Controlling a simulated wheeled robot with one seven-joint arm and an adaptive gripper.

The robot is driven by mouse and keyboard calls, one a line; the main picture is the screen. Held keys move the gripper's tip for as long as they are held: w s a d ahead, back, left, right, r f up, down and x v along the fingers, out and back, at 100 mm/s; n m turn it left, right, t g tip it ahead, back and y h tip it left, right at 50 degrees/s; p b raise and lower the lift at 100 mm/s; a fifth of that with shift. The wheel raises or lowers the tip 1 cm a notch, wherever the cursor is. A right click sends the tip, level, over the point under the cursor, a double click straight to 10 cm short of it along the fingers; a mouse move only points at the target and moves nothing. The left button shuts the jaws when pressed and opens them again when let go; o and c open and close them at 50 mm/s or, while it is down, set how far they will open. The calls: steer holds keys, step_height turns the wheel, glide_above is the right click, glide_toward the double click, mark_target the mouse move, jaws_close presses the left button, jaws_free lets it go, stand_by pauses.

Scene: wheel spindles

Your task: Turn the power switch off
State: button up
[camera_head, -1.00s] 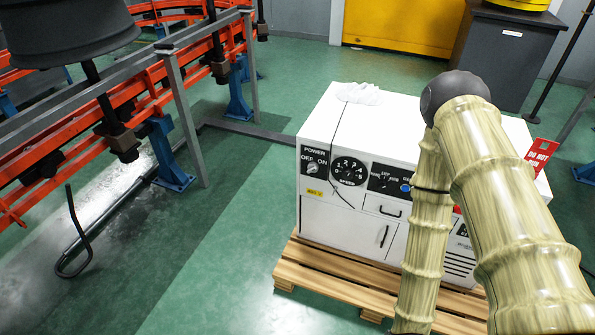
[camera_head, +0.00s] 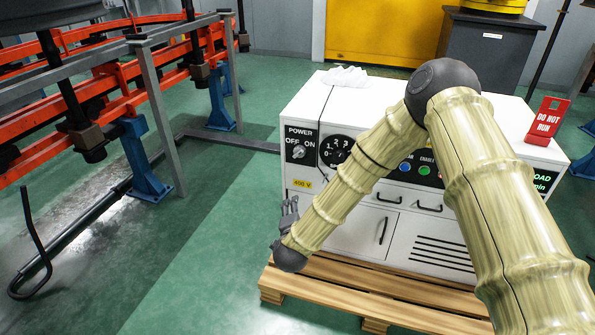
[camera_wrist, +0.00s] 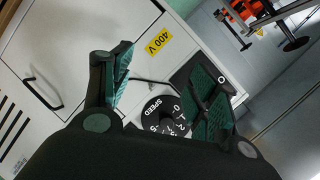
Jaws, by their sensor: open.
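The power switch (camera_head: 298,152) is a small grey knob on a black panel marked POWER, OFF and ON, at the front left of a white cabinet (camera_head: 306,101). I cannot tell which mark the knob points to. My gripper (camera_head: 289,207) is in front of the cabinet, below the switch and apart from it. In the wrist view my gripper (camera_wrist: 165,60) is open and empty, its fingers spread before the cabinet front. There the right finger hides most of a black panel (camera_wrist: 222,80), and the knob cannot be made out.
A black speed dial (camera_head: 336,150) sits right of the switch, and a yellow 400 V label (camera_head: 302,184) below it. The cabinet stands on a wooden pallet (camera_head: 340,297). A red sign (camera_head: 548,119) stands on top. Orange rails (camera_head: 100,92) are at left; green floor lies between.

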mark_target(298, 155)
steer(key=w+a+r+m+t+h+b, duration=0.3)
steer(key=w+r+m+h+b, duration=0.2)
steer(key=w+r+m+b, duration=0.3)
steer(key=x, duration=0.3)
steer(key=b+x, duration=0.1)
steer(key=x, duration=0.3)
steer(key=b+x, duration=0.1)
steer(key=x, duration=0.3)
steer(key=shift+w+r, duration=0.15)
steer(key=shift+r, duration=0.2)
steer(key=c, duration=1.1)
